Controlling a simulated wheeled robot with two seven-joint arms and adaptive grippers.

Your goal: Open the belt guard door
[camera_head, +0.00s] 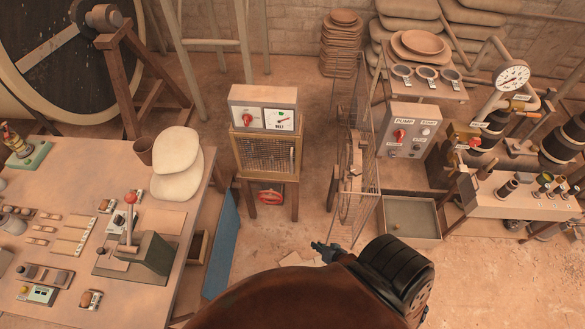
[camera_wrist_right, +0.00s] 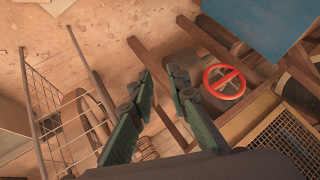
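The belt guard appears to be the tall wire-mesh cage (camera_head: 369,190) right of centre in the head view, with brown wheels behind its bars. In the right wrist view its barred panel (camera_wrist_right: 62,95) stands at the left. I cannot tell whether its door is ajar. My right gripper (camera_head: 322,247) is in front of the cage's lower end, left of its foot. In the right wrist view its two green fingers (camera_wrist_right: 161,82) are apart with nothing between them. The panel's edge bar passes left of the fingers, apart from the fingertips. My left gripper is not in view.
A cabinet (camera_head: 263,95) labelled BELT has a yellow-framed mesh front and a red handwheel (camera_head: 269,196) below. A table (camera_head: 60,165) with a lever stands left. The pump panel (camera_head: 408,110) and a grey tray (camera_head: 412,215) are right. Floor between cabinet and cage is clear.

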